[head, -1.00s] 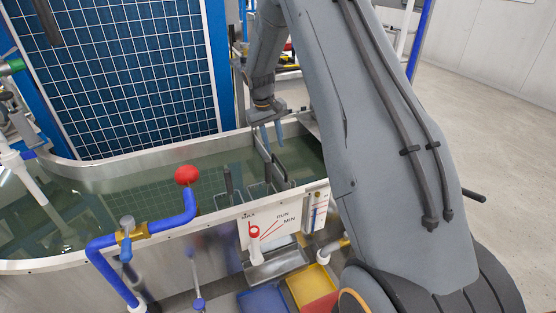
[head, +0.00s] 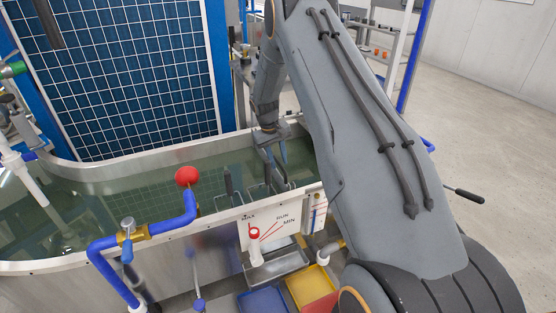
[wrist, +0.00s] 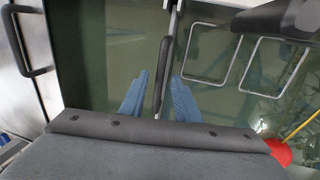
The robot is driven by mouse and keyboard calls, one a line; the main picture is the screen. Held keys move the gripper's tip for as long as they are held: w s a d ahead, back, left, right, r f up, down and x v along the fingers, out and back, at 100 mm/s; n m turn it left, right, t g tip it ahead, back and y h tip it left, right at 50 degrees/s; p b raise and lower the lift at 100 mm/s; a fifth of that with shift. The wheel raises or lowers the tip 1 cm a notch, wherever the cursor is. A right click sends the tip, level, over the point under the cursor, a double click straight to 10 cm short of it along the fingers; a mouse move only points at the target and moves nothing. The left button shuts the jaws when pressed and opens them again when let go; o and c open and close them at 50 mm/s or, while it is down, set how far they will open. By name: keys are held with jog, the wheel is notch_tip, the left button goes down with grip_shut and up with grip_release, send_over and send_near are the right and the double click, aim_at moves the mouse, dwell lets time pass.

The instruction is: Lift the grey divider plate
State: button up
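The grey divider plate stands edge-up in the water-filled tank (head: 120,188). In the wrist view its thin pale top edge (wrist: 172,22) runs down from the top of the picture, with a dark grip bar (wrist: 162,75) in line with it. My gripper (wrist: 160,92) is open. Its two blue fingers are on either side of the lower end of the bar, with visible gaps to both sides. In the head view my gripper (head: 275,160) is low over the tank at the plate. The plate's lower part is hard to make out under water.
Two wire loops (wrist: 212,52) stand right of the plate in the wrist view. A MAX/RUN/MIN panel (head: 270,226) hangs on the front wall. Blue, yellow and red bins (head: 263,302) sit below.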

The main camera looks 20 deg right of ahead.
grip_shut()
notch_tip(320, 180, up, 16)
jog(key=p, duration=0.4)
jog(key=shift+f, duration=0.15)
jog(key=shift+w, duration=0.15)
jog(key=shift+c, duration=1)
grip_release()
jog(key=shift+o, duration=1)
